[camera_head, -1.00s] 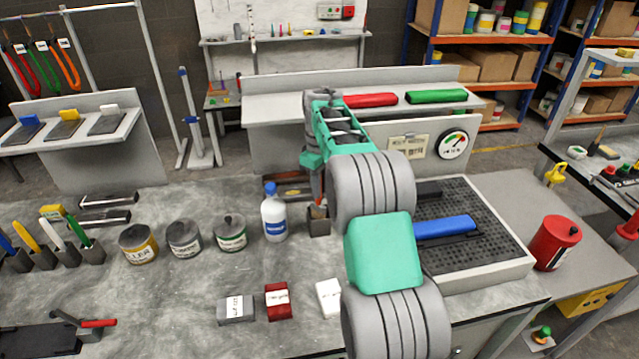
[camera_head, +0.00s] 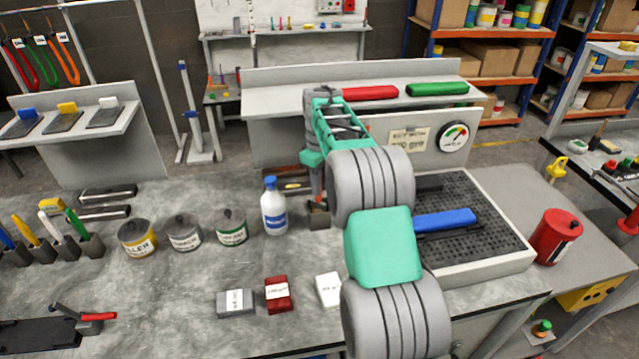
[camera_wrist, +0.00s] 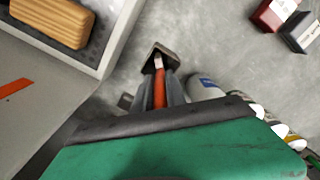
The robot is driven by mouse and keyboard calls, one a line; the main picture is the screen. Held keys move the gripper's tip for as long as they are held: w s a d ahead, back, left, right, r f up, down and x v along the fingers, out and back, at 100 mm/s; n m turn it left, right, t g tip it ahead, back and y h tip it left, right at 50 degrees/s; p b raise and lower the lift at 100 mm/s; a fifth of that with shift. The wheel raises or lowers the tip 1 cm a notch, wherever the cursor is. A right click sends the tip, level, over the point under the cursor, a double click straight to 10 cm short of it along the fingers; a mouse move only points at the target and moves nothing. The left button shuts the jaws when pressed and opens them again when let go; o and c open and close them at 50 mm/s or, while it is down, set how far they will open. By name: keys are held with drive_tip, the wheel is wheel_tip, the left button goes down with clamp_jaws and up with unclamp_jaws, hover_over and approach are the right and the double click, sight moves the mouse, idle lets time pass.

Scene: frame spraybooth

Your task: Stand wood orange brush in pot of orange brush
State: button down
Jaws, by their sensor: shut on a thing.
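My gripper (camera_wrist: 160,92) is shut on the orange-handled brush (camera_wrist: 159,84). In the wrist view the brush's pale lower part points into the mouth of a small dark square pot (camera_wrist: 152,66). How deep it sits, and whether it touches the pot's floor, cannot be told. In the head view the pot (camera_head: 319,222) stands on the grey bench just right of the white bottle, with my gripper (camera_head: 317,196) right above it. My arm hides part of this area.
A white bottle (camera_head: 274,212) stands close left of the pot. Several cans, including a green-banded one (camera_head: 231,228), stand farther left. Pots with other brushes (camera_head: 92,245) are at the far left. A perforated tray (camera_head: 490,245) lies right.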

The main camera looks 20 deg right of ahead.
drive_tip(key=shift+f, duration=0.6)
drive_tip(key=c, duration=1.3)
unclamp_jaws()
wheel_tip(320, 180, up, 8)
drive_tip(key=shift+f+b, duration=0.1)
drive_tip(key=shift+b, duration=0.6)
